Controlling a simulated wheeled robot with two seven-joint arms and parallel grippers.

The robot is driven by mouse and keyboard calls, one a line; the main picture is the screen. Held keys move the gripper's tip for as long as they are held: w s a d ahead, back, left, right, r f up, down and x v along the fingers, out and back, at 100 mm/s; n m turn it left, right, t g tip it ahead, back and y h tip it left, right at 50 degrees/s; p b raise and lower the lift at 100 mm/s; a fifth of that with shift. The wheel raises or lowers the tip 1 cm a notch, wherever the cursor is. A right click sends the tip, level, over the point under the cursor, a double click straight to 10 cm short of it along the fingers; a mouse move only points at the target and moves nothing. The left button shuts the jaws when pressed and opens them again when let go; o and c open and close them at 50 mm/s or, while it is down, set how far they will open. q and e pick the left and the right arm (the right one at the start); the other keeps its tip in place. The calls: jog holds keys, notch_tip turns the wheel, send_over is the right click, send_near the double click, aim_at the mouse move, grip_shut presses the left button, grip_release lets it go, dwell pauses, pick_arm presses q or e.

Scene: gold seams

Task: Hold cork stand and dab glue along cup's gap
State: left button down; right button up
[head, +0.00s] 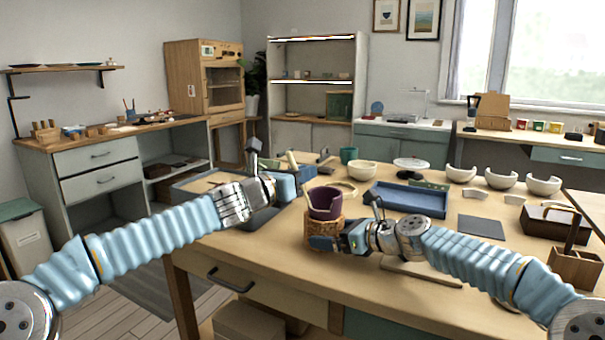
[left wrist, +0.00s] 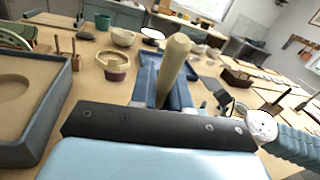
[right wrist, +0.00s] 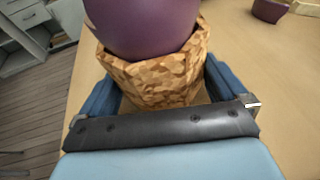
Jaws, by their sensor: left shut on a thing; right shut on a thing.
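The purple cup (head: 325,203) sits in the cork stand (head: 312,230) near the table's front edge; its rim dips in a notch at the top. My right gripper (head: 338,242) is shut on the cork stand. The right wrist view shows the cork (right wrist: 158,78) between the fingers, with the cup (right wrist: 145,25) upright in it. My left gripper (head: 297,178) is shut on a tan rounded stick (left wrist: 172,68), above the table and left of and behind the cup, apart from it. The stick's lower end is hidden. The cup's gap is not clearly visible.
A blue tray (head: 408,207) lies behind the right arm. Several cream bowl pieces (head: 501,178) stand at the back right. A dark flat mat (head: 481,227) and a wooden holder (head: 575,268) are at right. A grey-rimmed tray (left wrist: 50,95) lies left of the left gripper.

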pick_arm(q)
jog(key=shift+r, duration=0.2)
jog(key=shift+s+d+r, duration=0.15)
jog(key=shift+s+d, duration=0.55)
jog(key=shift+f, duration=0.35)
dwell(0.9)
jog(key=shift+r, duration=0.2)
dwell(0.3)
jog(key=shift+s+d+r, duration=0.15)
jog(key=shift+s+d, duration=0.05)
jog(key=shift+d, duration=0.85)
